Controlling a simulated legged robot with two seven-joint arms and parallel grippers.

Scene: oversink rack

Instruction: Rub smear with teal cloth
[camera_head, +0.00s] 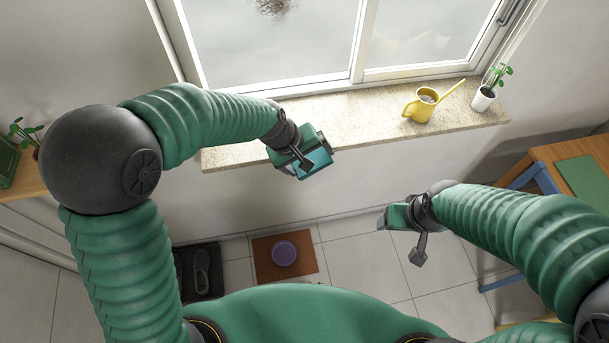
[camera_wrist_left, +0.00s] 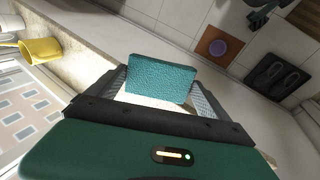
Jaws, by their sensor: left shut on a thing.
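The dark smear (camera_head: 272,7) is on the left window pane, cut by the top edge of the head view. My left gripper (camera_head: 307,165) is shut on the teal cloth (camera_head: 319,160), just in front of the sill and below the window, apart from the smear. In the left wrist view the teal cloth (camera_wrist_left: 161,78) sits flat between both fingers. My right gripper (camera_head: 403,236) is empty over the floor at the right, with its fingers apart.
The stone sill (camera_head: 350,122) holds a yellow watering can (camera_head: 420,105) and a white potted plant (camera_head: 484,97) at its right end. A wooden table (camera_head: 560,160) stands at the right. A brown mat (camera_head: 262,268) with a purple bowl (camera_head: 284,253) and a dark shoe tray (camera_head: 187,262) lie on the floor.

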